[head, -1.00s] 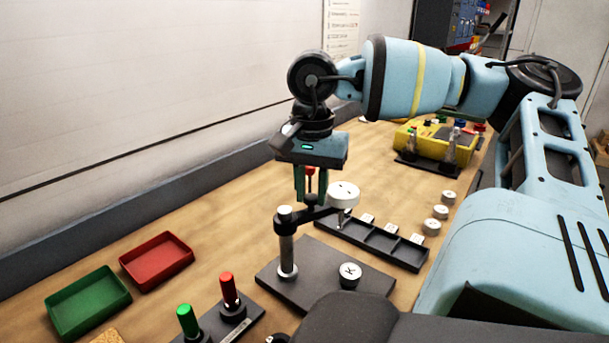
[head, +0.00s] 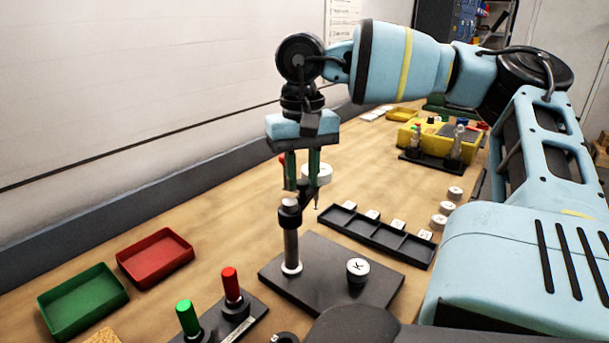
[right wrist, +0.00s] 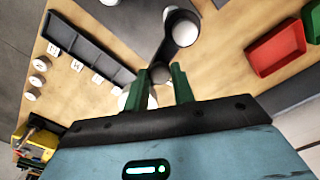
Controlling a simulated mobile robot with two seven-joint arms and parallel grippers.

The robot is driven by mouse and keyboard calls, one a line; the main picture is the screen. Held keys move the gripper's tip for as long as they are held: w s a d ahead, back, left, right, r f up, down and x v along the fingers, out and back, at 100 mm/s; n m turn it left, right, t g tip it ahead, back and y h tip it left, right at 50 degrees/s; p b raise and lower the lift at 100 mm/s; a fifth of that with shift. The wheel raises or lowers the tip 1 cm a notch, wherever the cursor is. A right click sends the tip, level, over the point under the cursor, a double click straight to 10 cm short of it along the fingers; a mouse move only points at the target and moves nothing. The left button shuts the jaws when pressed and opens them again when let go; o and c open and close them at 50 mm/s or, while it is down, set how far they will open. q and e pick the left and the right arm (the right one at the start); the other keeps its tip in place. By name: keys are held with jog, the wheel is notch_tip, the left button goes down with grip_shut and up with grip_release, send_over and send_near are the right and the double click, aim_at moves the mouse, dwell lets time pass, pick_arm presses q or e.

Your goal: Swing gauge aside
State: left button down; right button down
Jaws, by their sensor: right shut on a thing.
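The gauge stands on a dark base plate (head: 335,300): an upright silver post (head: 291,250) with a dark swing arm (head: 308,192) carrying a white dial (head: 318,174). The arm points back from the post, so the dial is behind it, away from the plate. My right gripper (head: 302,185) is shut on the swing arm, with its green fingers hiding part of arm and dial. In the right wrist view the fingers (right wrist: 168,88) sit either side of the arm (right wrist: 165,55), near the dial. A white piece marked K (head: 358,267) sits on the plate, uncovered. My left gripper is out of view.
A dark sectioned tray (head: 375,238) with white tags lies behind the plate, and several white pieces (head: 447,208) stand right of it. Red (head: 155,257) and green (head: 82,300) trays lie left. Red and green handles (head: 232,287) stand in front. A yellow fixture (head: 425,140) is farther back.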

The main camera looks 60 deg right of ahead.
jog(key=shift+r, duration=0.15)
jog(key=c, duration=1.2)
grip_release()
jog(key=shift+o, duration=0.2)
jog(key=shift+r, duration=3.85)
